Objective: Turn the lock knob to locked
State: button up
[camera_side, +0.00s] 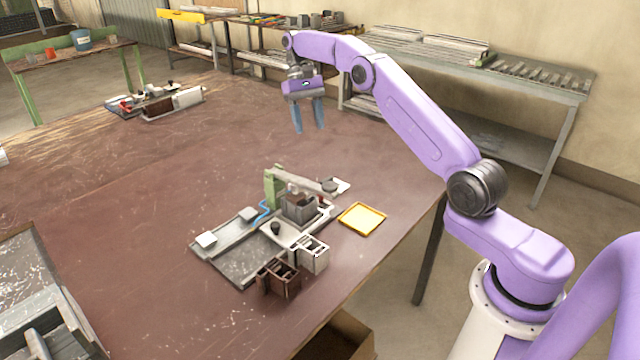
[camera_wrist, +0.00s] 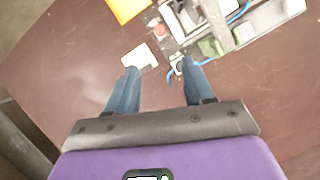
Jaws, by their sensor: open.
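The clamp fixture (camera_side: 240,260) sits on the brown bench, with a green post (camera_side: 270,188), a grey lever arm (camera_side: 304,180) and a grey block (camera_side: 298,208). A small dark knob (camera_side: 276,229) stands at its front, and a dark round part (camera_side: 330,185) is at the lever's end. I cannot tell which is the lock knob or its setting. My gripper (camera_side: 309,120) is open and empty, high above the bench behind the fixture, touching nothing. In the wrist view, the fixture (camera_wrist: 205,30) lies beyond the open fingers (camera_wrist: 159,68), partly cut off by the top edge.
A yellow tray (camera_side: 362,218) lies right of the fixture. Dark and pale profile pieces (camera_side: 279,278) stand in front of it. A blue cable (camera_side: 262,211) runs beside the green post. Another fixture (camera_side: 156,101) is farther back left. The bench between them is clear.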

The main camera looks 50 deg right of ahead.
jog(key=x, duration=1.7)
grip_shut()
